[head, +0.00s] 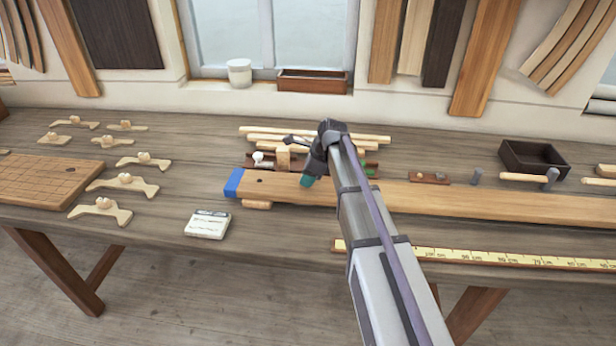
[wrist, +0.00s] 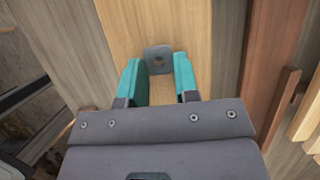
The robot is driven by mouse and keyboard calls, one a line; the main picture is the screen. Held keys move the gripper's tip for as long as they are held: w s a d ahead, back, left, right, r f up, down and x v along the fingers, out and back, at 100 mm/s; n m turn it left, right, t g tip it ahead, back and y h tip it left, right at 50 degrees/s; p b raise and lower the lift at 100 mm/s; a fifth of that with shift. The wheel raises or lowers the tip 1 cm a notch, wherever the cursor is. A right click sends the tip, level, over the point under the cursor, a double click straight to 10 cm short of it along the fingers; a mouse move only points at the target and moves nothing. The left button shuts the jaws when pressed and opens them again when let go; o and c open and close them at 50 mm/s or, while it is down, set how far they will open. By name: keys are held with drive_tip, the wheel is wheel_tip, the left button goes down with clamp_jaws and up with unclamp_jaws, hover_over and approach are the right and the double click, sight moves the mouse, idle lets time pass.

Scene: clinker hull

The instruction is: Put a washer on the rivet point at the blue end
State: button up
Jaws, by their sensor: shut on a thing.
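The long wooden plank (head: 450,199) lies across the bench, with a blue band (head: 234,183) at its left end. A small dark spot (head: 260,181) shows on the plank close to the blue band; I cannot make out its shape. My gripper (head: 307,181) is over the plank, to the right of the blue end. In the wrist view its teal fingers (wrist: 159,70) are shut on a grey square washer (wrist: 158,51) with a hole in the middle. The plank shows behind the washer; the height between them is unclear. The washer is hidden in the head view.
Wooden strips (head: 320,136) lie behind the plank. A dark box (head: 532,158) and hammer (head: 530,178) are at the right. A yellow ruler (head: 480,257) runs along the front. Wooden clamps (head: 122,186) lie at the left.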

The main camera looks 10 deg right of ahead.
drive_tip(key=shift+f+b, duration=0.35)
drive_tip(key=shift+f, duration=0.05)
idle(0.4)
drive_tip(key=shift+s, duration=0.1)
drive_tip(key=o, duration=1)
drive_tip(key=shift+c, duration=0.2)
wheel_tip(320, 180, up, 8)
drive_tip(key=p, duration=0.8)
drive_tip(key=shift+r, duration=0.2)
drive_tip(key=shift+f, duration=0.2)
